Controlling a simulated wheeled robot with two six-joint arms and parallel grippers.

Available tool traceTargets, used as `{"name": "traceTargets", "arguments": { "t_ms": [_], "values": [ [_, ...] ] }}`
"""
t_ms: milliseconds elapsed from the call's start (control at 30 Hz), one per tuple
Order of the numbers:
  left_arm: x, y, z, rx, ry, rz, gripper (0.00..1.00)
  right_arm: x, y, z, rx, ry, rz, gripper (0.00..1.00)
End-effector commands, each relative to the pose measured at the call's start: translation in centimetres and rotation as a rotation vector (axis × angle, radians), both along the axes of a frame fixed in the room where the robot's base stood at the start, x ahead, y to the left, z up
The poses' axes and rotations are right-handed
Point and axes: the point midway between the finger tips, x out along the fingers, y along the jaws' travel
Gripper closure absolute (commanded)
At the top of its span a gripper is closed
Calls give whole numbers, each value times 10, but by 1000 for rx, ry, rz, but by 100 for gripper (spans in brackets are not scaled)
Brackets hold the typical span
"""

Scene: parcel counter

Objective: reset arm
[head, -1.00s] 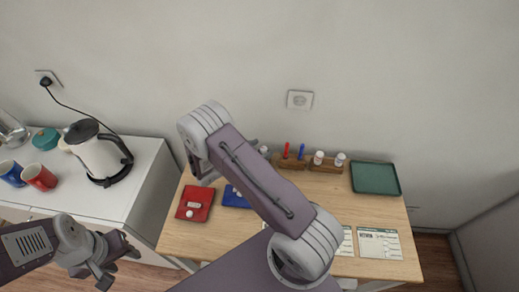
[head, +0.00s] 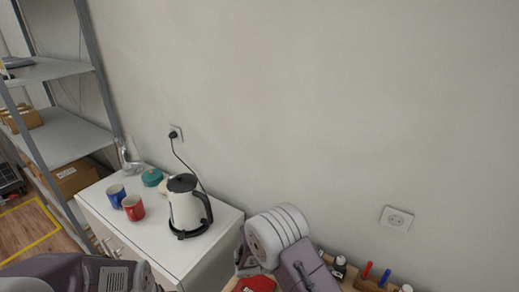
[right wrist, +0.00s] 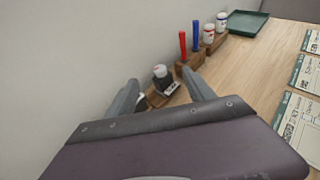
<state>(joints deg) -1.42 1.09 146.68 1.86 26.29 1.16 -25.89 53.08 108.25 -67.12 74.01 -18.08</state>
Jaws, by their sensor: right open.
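My right gripper (right wrist: 162,78) is open in the right wrist view, its two grey fingers spread apart. A dark bottle with a white cap (right wrist: 160,74) shows between the fingertips, in a wooden stand (right wrist: 168,90); I cannot tell how far it is from the fingers. In the head view, a part of my right arm (head: 278,238) covers much of the table at the bottom, and the right gripper itself is hidden. A part of my left arm (head: 70,274) fills the lower left corner; its gripper is out of the picture.
A white cabinet (head: 225,228) bears a kettle (head: 185,208), a red mug (head: 133,208) and a blue mug (head: 116,196). A grey shelf (head: 65,135) stands left.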

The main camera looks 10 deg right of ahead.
Motion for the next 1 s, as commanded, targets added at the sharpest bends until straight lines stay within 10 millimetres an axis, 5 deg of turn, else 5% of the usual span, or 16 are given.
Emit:
{"name": "traceTargets", "arguments": {
  "t_ms": [100, 233, 333, 433, 633, 733, 1000],
  "values": [
    [0, 0, 0, 0, 0, 0, 53, 2, -32, 48, 54, -119, -115, 38],
    [0, 0, 0, 0, 0, 0, 53, -68, -60, 72, 273, -243, -435, 38],
    [0, 0, 0, 0, 0, 0, 53, -126, -39, 60, 547, -402, -743, 38],
    [0, 0, 0, 0, 0, 0, 53, -154, 9, 44, 819, -603, -1053, 38],
    [0, 0, 0, 0, 0, 0, 53, -150, 69, 22, 1059, -855, -1441, 38],
    [0, 0, 0, 0, 0, 0, 53, -135, 74, 23, 1104, -928, -1485, 38],
    [0, 0, 0, 0, 0, 0, 53, -134, 74, 24, 1103, -933, -1486, 38]
  ]
}}
